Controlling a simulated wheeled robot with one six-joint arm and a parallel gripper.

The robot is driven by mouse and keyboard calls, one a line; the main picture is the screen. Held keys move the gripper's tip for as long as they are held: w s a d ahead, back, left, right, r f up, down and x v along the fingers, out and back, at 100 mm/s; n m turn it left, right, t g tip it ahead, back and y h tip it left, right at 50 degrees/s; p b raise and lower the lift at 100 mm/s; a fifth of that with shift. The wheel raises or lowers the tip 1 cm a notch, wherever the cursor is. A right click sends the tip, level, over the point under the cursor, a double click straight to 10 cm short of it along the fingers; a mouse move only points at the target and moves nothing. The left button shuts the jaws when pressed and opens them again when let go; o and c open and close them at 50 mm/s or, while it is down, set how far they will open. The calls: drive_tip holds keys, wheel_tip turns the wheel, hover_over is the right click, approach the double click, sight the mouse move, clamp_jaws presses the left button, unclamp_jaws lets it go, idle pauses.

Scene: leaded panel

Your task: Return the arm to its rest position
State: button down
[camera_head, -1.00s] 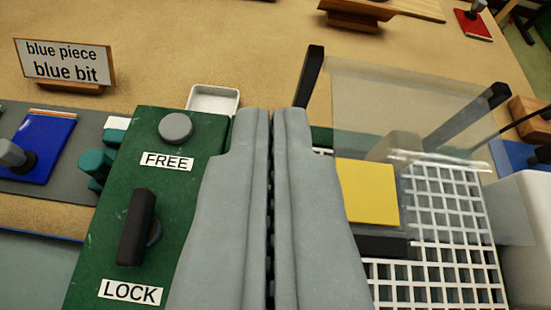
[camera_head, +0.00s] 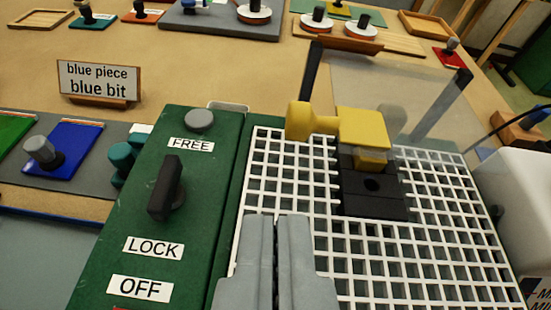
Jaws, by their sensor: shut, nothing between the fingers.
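My gripper (camera_head: 275,222) is shut with its two grey fingers together and nothing between them. It is over the lower left part of a white grid (camera_head: 420,245). A yellow piece (camera_head: 362,127) with a rounded knob on its left sits at the black block (camera_head: 372,190) on the grid, beyond my fingertips and apart from them. A green panel (camera_head: 130,225) left of the grid bears a black lever (camera_head: 166,188) and the labels FREE, LOCK and OFF. The lever stands between FREE and LOCK, with its upper end towards FREE.
A clear shield (camera_head: 385,90) with black posts stands behind the grid. A white machine body (camera_head: 520,215) is at the right. A sign reading "blue piece blue bit" (camera_head: 98,82) and a blue plate (camera_head: 64,150) with a grey knob are at the left.

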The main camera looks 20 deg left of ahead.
drive_tip(key=s+a+f+m+t+h, duration=0.1)
drive_tip(key=s+a+m+t+h, duration=0.1)
drive_tip(key=s, duration=0.6)
drive_tip(key=s+a+f+m+t+h, duration=0.1)
drive_tip(key=s+a+m+t+h, duration=0.1)
drive_tip(key=s+a, duration=0.3)
drive_tip(key=shift+s+m+t, duration=0.6)
drive_tip(key=shift+s, duration=1.05)
